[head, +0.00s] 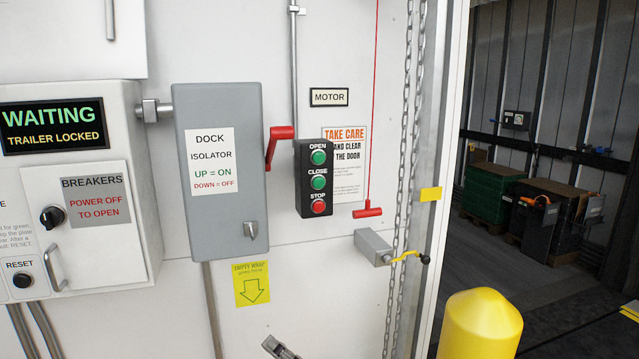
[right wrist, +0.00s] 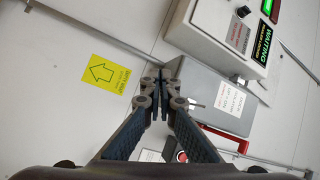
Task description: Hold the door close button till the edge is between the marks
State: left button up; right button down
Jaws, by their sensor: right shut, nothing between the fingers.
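The black control box (head: 301,205) on the white wall carries a green OPEN button (head: 319,157), a green CLOSE button (head: 319,183) below it and a red STOP button (head: 319,207) at the bottom. My right gripper (head: 270,343) shows at the bottom edge of the head view, below the box and apart from it. In the right wrist view its fingers (right wrist: 157,82) are shut and empty. There the red button (right wrist: 182,156) shows beside a finger, which hides part of the box. I cannot make out the door edge.
The grey isolator (head: 222,225) with its red handle (head: 277,146) raised is left of the buttons. A red pull handle (head: 367,212), a grey crank box (head: 373,246) and chains (head: 402,150) are to the right. A yellow bollard (head: 481,325) stands at the lower right.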

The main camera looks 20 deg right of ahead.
aim_at(319, 183)
jog(key=w+d+r+m+t+h, duration=0.2)
jog(key=d+r+m+t, duration=0.3)
jog(key=r, duration=0.7)
jog(key=w+d+r+m+t+h, duration=0.2)
jog(key=d+r+m+t, duration=0.3)
jog(key=d+r+m, duration=0.3)
notch_tip(319, 183, up, 4)
jog(key=shift+w+d+r+m, duration=0.2)
jog(key=shift+w+m, duration=0.3)
jog(key=shift+m, duration=0.5)
jog(key=w+b, duration=0.2)
jog(key=w, duration=0.2)
jog(key=w+b, duration=0.3)
jog(key=w, duration=0.1)
jog(key=shift+w+a, duration=0.2)
jog(key=shift+w, duration=0.2)
jog(key=shift+f+b, duration=0.1)
jog(key=shift+b, duration=0.2)
